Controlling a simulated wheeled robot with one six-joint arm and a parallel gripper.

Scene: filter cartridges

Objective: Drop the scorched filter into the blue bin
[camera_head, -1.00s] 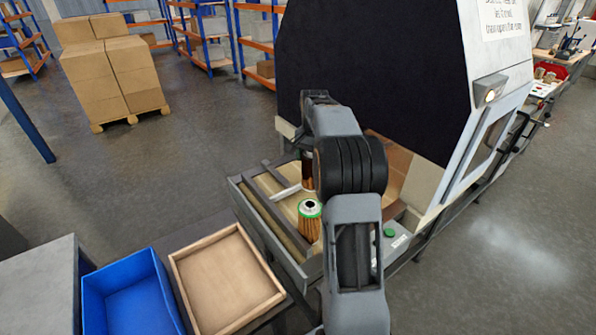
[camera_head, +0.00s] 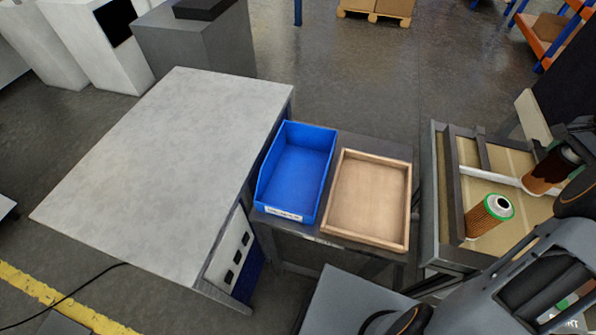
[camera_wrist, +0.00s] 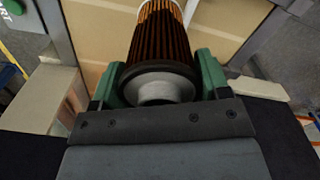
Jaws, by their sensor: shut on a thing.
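My gripper (camera_wrist: 162,78) is shut on the scorched filter (camera_wrist: 160,45), with a green finger on each side of its dark end cap. The filter has darkened brown pleats, lighter orange at the far end. In the head view this dark filter (camera_head: 549,168) is at the right edge, over or in the grey-framed tray; I cannot tell if it is clear of the tray floor. The blue bin (camera_head: 300,165) is empty, well to the left of the filter.
A shallow wooden tray (camera_head: 368,195), empty, stands between the bin and the grey-framed tray (camera_head: 443,200). An orange filter with a green cap (camera_head: 489,214) stands in the framed tray, near my arm. A bare grey table (camera_head: 170,170) is left of the bin.

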